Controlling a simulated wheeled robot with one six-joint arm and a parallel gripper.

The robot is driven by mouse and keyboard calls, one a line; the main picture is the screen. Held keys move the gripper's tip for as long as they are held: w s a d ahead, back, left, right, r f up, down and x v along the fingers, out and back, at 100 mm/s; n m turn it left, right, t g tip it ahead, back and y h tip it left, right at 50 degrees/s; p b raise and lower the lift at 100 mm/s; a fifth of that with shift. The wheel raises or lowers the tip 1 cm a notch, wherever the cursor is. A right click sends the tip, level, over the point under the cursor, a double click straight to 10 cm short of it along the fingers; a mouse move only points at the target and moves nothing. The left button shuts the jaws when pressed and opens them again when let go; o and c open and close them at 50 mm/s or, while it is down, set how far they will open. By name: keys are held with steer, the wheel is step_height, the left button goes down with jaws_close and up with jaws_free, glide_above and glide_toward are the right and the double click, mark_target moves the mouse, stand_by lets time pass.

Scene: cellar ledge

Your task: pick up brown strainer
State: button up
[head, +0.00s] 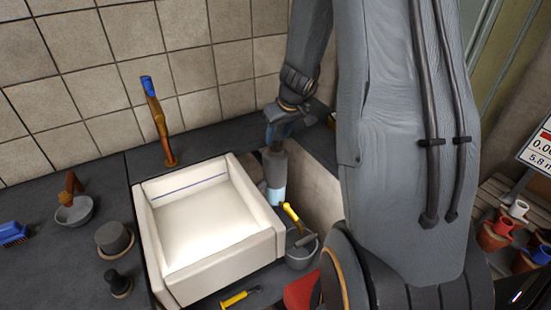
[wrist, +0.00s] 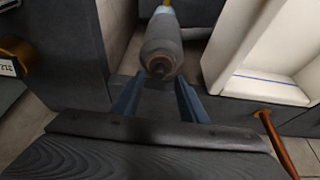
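A pale grey bowl (head: 75,212) with an upright brown handle (head: 73,182) stands on the dark ledge at the far left; it is the closest match to a brown strainer, but I cannot tell for sure. My gripper (head: 277,140) is far to its right, beyond the white basin, pointing down. In the wrist view my gripper (wrist: 158,100) has its two blue fingers apart with nothing held. A dark grey bottle-like thing (wrist: 162,50) with a brown tip and pale blue band lies just ahead of the fingers. It also shows below the gripper in the head view (head: 273,168).
The white basin (head: 270,245) fills the middle. A brown tap-like post (head: 158,120) with a blue top stands behind it. A grey bucket (head: 301,258) with a yellow-handled tool is at its right. A blue brush (head: 13,234) and dark stopper-like things (head: 114,237) are at left.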

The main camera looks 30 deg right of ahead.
mark_target(275, 142)
steer(key=shift+x, duration=1.6)
steer(key=shift+s+d, duration=0.1)
jaws_close()
